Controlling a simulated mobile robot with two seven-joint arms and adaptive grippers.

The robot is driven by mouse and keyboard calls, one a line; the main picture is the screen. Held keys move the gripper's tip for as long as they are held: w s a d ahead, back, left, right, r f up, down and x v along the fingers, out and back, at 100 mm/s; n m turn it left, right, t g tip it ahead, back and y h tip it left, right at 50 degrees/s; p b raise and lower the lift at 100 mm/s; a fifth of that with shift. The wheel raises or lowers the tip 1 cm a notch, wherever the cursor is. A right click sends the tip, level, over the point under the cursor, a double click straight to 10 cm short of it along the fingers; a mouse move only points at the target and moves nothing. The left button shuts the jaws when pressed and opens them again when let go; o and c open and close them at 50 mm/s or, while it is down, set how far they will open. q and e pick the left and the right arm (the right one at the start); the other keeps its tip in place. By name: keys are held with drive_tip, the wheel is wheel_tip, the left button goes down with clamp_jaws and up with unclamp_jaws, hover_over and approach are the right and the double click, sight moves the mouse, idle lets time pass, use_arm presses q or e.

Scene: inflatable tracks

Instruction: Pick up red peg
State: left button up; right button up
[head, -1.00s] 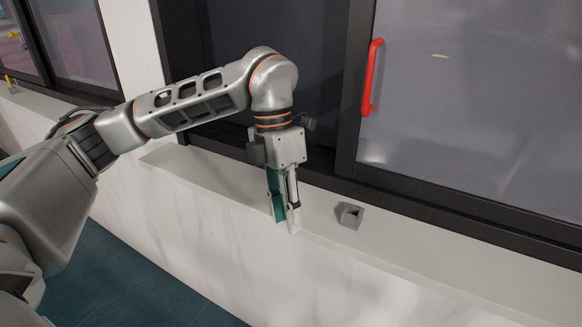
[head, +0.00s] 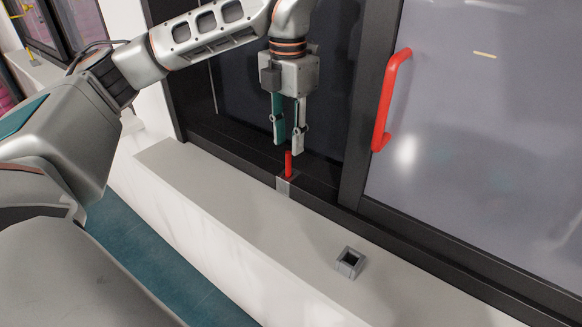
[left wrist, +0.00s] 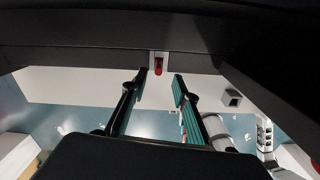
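The red peg (head: 289,164) stands upright in a small grey holder (head: 284,186) on the pale ledge, close to the dark window frame. My left gripper (head: 288,148) points down just above the peg, with its two fingers apart and nothing between them. In the left wrist view the red peg (left wrist: 158,69) shows beyond the open fingertips (left wrist: 160,79), across the gap between them. I see no contact between fingers and peg. My right gripper is not in view.
An empty grey square socket (head: 350,262) stands on the ledge (head: 230,225) to the right. A red handle (head: 390,100) sticks out from the sliding window pane. The dark frame (head: 330,200) runs close behind the peg. The ledge between holder and socket is clear.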

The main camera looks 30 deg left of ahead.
sight(288, 153)
use_arm(q)
drive_tip(key=shift+w+a+f+p, duration=0.1)
drive_tip(key=shift+f+p, duration=0.1)
drive_tip(key=shift+f, duration=1.3)
drive_tip(key=shift+w+a+f+p, duration=0.1)
drive_tip(key=shift+f+p, duration=0.05)
drive_tip(key=shift+f, duration=1.3)
clamp_jaws()
